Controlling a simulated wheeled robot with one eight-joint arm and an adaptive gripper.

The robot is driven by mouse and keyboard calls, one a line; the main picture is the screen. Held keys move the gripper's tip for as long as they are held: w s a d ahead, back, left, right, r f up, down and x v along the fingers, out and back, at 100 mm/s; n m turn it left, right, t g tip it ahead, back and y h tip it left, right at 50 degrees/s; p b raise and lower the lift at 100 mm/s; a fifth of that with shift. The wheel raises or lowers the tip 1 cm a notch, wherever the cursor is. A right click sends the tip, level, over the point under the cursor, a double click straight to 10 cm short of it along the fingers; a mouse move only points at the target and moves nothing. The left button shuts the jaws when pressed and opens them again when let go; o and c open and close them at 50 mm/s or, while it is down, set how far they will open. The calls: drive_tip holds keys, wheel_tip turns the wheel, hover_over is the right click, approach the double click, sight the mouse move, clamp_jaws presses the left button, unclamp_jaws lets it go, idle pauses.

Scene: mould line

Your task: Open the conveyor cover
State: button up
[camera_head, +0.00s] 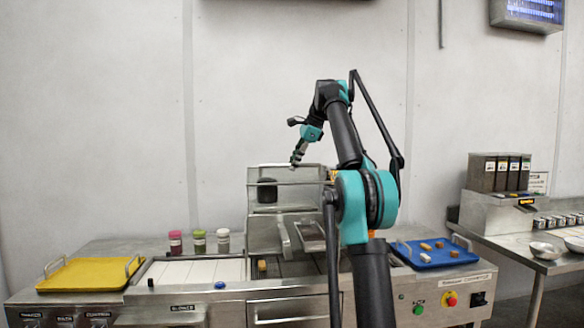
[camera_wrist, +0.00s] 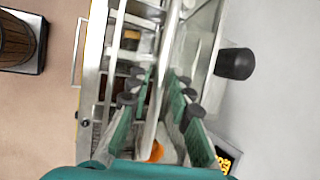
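The conveyor cover (camera_head: 257,236) seems to be part of the grey metal housing at the middle of the line. A thin horizontal metal bar (camera_head: 285,184) crosses in front of its upper panel. My gripper (camera_head: 296,160) is above and behind this bar, pointing down. In the wrist view, the green fingers of my gripper (camera_wrist: 161,75) are spread apart. A pale metal bar or edge (camera_wrist: 166,66) runs between them. A gap shows beside it, and I cannot tell whether either finger touches it. My arm hides the right part of the housing.
A yellow tray (camera_head: 50,286) lies at the left. Several lidded jars, one of them pink-topped (camera_head: 176,243), stand behind the white belt (camera_head: 190,272). A black knob-like cylinder (camera_wrist: 235,63) is right of my fingers.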

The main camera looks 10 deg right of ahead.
drive_tip(key=v, duration=0.2)
drive_tip(key=shift+s+d+r, duration=0.1)
drive_tip(key=shift+s+r, duration=0.05)
drive_tip(key=shift+r, duration=0.15)
drive_tip(key=shift+s+d+r, duration=0.15)
drive_tip(key=shift+s+d, duration=0.05)
drive_tip(key=shift+d, duration=0.05)
drive_tip(key=s+d, duration=0.7)
drive_tip(key=d, duration=0.2)
drive_tip(key=shift+s, duration=0.15)
drive_tip(key=s+a+f+n+h, duration=0.1)
drive_tip(key=s+a+f+n, duration=0.15)
drive_tip(key=f, duration=0.65)
drive_tip(key=s+a+f+n+h, duration=0.1)
drive_tip(key=s+f+n, duration=0.2)
drive_tip(key=f, duration=0.6)
drive_tip(key=s+a+f+n, duration=0.1)
drive_tip(key=s+f+n, duration=0.2)
drive_tip(key=f, duration=0.5)
drive_tip(key=s+a+f+n+h, duration=0.2)
drive_tip(key=s+f+n, duration=0.6)
drive_tip(key=s+f, duration=1.8)
wheel_tip(320, 180, down, 2)
drive_tip(key=shift+a+f+n+h, duration=0.15)
drive_tip(key=shift+a+n+h, duration=0.15)
drive_tip(key=shift+a+n, duration=0.05)
